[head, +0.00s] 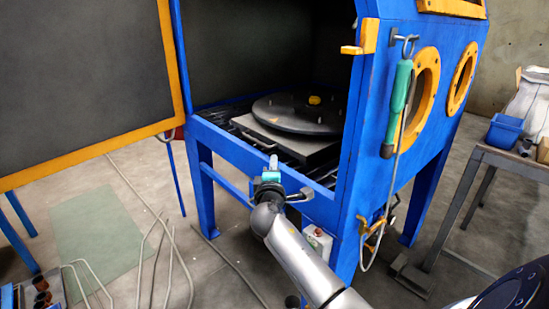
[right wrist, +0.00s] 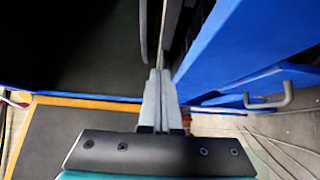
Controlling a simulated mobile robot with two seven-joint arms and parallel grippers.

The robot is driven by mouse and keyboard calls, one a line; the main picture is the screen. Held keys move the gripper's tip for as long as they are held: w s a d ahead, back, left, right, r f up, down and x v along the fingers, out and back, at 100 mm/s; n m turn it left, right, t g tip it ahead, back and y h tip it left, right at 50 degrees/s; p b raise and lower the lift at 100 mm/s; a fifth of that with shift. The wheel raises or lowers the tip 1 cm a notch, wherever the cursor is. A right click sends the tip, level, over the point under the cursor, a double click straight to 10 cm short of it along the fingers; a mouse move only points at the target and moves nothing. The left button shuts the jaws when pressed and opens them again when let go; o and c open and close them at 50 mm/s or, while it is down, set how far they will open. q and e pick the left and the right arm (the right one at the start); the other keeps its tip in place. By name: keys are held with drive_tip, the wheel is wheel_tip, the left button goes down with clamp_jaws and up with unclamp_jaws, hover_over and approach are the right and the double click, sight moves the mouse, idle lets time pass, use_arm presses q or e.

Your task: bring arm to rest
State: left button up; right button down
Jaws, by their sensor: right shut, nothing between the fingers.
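My right arm (head: 300,262) reaches in from the lower right of the head view towards the open front of the blue blaster cabinet (head: 235,150). My right gripper (head: 273,160) is at its end, over the cabinet's front sill. In the right wrist view the two grey fingers (right wrist: 159,85) are together, with nothing held between them. A thin grey edge shows just beyond the fingertips; I cannot tell whether they touch it. Beyond the gripper in the head view, a dark round turntable (head: 300,116) sits inside the cabinet. My left gripper is not in view.
The cabinet's orange-edged door (head: 80,85) stands open at the left. A green-handled tool (head: 398,95) hangs on the cabinet's right post. A grey table (head: 500,165) with a blue bin (head: 504,131) stands at the right. Hoses lie on the floor.

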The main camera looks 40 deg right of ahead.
use_arm(q)
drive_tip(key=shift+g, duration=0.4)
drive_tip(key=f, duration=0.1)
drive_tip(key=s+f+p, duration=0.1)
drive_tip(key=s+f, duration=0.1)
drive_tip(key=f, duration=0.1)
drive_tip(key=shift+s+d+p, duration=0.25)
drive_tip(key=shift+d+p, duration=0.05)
drive_tip(key=shift+p, duration=0.1)
use_arm(e)
drive_tip(key=v, duration=0.7)
drive_tip(key=shift+s, duration=0.3)
